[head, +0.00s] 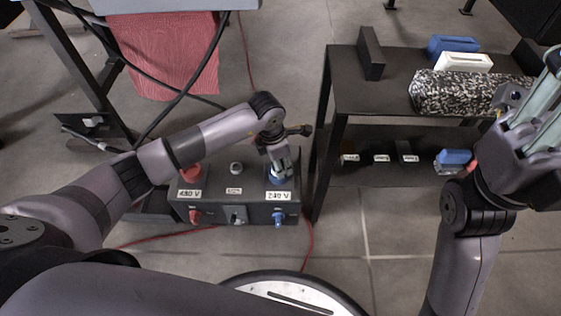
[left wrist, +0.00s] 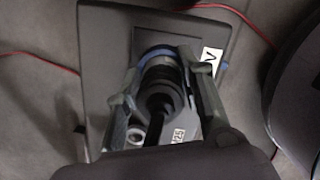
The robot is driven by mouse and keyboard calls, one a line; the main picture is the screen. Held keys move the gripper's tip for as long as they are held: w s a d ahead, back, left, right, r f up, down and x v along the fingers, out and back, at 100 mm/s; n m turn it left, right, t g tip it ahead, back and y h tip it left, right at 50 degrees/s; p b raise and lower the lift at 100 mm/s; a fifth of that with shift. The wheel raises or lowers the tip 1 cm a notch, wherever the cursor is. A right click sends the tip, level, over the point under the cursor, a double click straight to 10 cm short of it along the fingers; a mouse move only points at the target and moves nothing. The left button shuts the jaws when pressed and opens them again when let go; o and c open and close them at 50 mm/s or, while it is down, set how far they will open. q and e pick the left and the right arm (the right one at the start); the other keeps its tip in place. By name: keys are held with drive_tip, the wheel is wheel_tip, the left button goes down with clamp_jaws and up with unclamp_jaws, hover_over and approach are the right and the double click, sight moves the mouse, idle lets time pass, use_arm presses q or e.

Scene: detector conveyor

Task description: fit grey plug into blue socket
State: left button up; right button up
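The blue socket (head: 273,179) is on top of a dark box, above the "240 V" label. In the left wrist view, part of its blue rim (left wrist: 155,51) shows around the grey plug (left wrist: 160,82). My left gripper (head: 280,170) points down over the socket, with its fingers on both sides of the plug; in the left wrist view the fingers (left wrist: 160,75) appear closed on it. The plug is at the socket's mouth; how deep it sits is hidden. My right gripper (head: 535,110) is at the right edge, away from the box; its finger gap is unclear.
Red cables lie on the floor.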

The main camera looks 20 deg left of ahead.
use_arm(q)
drive_tip(key=o, duration=0.5)
drive_tip(key=shift+c, duration=0.2)
